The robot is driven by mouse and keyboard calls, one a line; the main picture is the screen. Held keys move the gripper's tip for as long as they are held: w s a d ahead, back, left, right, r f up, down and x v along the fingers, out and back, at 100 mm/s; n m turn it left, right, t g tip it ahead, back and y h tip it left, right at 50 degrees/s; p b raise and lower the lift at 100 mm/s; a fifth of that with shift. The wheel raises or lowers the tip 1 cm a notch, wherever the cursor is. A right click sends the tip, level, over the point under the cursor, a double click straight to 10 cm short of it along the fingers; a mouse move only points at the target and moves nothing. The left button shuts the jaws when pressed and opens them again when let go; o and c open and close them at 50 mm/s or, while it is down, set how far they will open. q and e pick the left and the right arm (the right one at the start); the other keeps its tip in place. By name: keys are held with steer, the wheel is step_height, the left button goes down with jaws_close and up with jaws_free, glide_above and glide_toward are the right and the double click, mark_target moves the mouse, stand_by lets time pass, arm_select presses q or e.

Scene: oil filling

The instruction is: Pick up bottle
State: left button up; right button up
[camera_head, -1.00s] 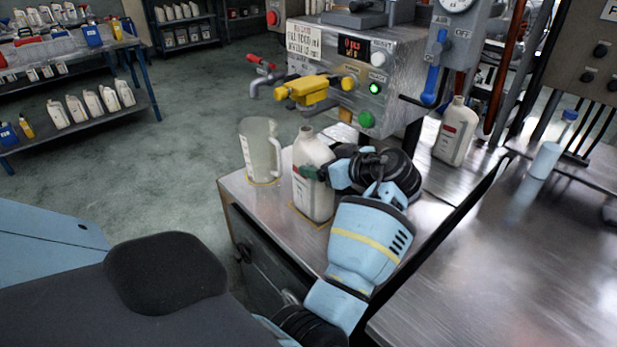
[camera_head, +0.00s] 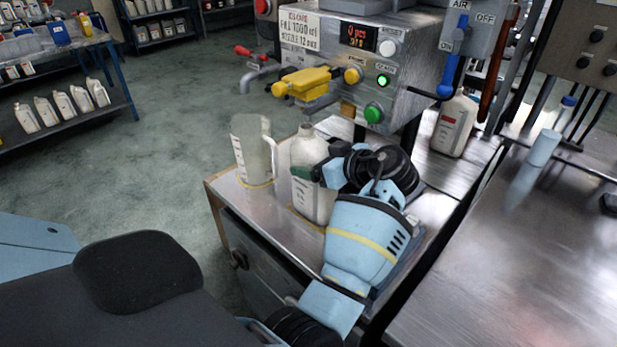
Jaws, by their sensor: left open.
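A white bottle (camera_head: 308,203) with a printed label stands upright on the metal bench (camera_head: 228,193). My left gripper (camera_head: 310,173) is at the bottle's upper body, coming from the right. It is open; one dark green finger shows across the front of the bottle, and the other finger is hidden. A translucent measuring jug (camera_head: 252,150) stands just left of the bottle. Another white bottle (camera_head: 455,124) with a red label stands farther back on the right. My right gripper is not in view.
The filling machine (camera_head: 330,66) with its yellow valve (camera_head: 303,82) stands behind the jug and bottle. A pale blue cylinder (camera_head: 543,148) stands on the right table (camera_head: 500,270), whose front is clear. Shelves with several bottles (camera_head: 62,108) are at far left.

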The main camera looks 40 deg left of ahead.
arm_select(q)
steer(key=shift+a, duration=0.15)
steer(key=shift+d, duration=0.2)
steer(key=shift+c, duration=1.7)
steer(key=c, duration=1)
steer(key=shift+a, duration=0.15)
